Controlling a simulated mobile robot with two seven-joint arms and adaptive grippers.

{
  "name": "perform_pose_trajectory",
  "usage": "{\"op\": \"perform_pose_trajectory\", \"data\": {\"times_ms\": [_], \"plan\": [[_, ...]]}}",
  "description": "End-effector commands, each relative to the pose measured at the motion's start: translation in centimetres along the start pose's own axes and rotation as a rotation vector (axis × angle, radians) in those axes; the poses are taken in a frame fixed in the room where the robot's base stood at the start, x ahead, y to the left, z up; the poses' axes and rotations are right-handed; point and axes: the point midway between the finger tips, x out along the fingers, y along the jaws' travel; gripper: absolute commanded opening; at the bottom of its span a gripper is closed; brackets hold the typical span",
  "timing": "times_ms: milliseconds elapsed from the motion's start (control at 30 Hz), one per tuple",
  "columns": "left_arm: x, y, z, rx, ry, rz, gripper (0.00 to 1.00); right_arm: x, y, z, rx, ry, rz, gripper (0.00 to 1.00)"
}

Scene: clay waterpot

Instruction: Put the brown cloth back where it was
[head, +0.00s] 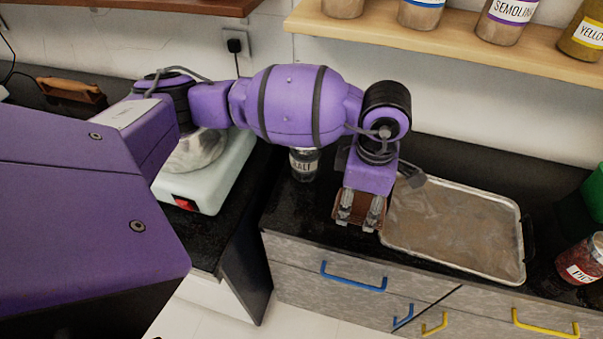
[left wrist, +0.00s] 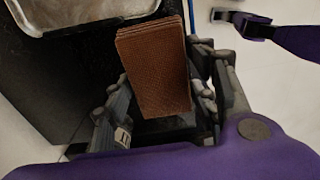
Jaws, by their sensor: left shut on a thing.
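The brown cloth (left wrist: 155,72) is folded into a thick rectangular stack, its layers showing along one edge in the left wrist view. My left gripper (left wrist: 163,90) is shut on it, with a finger on each side. In the head view the left gripper (head: 360,218) points down with the cloth (head: 359,206) between its fingers. They are at the front of the dark counter (head: 295,220), just left of the metal tray. I cannot tell whether the cloth touches the counter. My right gripper is in neither view.
The metal tray (head: 450,228) lies close to the right of the gripper. A jar labelled salt (head: 304,165) stands behind and left. A pale appliance with a red switch (head: 225,172) is further left. A red jar (head: 583,262) is far right, and a shelf (head: 440,40) runs above.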

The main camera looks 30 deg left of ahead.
Motion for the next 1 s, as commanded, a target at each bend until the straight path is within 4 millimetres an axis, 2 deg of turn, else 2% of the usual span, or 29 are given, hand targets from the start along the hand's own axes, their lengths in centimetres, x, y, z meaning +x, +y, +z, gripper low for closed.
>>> {"op": "perform_pose_trajectory", "data": {"times_ms": [100, 200, 467, 700, 1000], "plan": [[2.5, 1.5, -1.1, -0.004, 0.001, -0.003, 0.28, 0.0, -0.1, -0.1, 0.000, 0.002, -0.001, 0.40], [3.8, 2.4, -1.7, -0.001, 0.000, -0.002, 0.28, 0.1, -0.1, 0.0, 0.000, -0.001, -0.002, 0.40], [5.2, 3.5, -2.3, 0.000, -0.002, 0.001, 0.28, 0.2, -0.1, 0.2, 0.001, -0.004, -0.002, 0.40], [8.4, 3.8, -2.4, 0.001, -0.002, 0.000, 0.28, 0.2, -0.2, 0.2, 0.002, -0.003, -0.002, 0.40], [8.6, 3.9, -2.4, 0.002, -0.003, 0.004, 0.28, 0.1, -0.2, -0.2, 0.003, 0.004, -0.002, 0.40]]}}
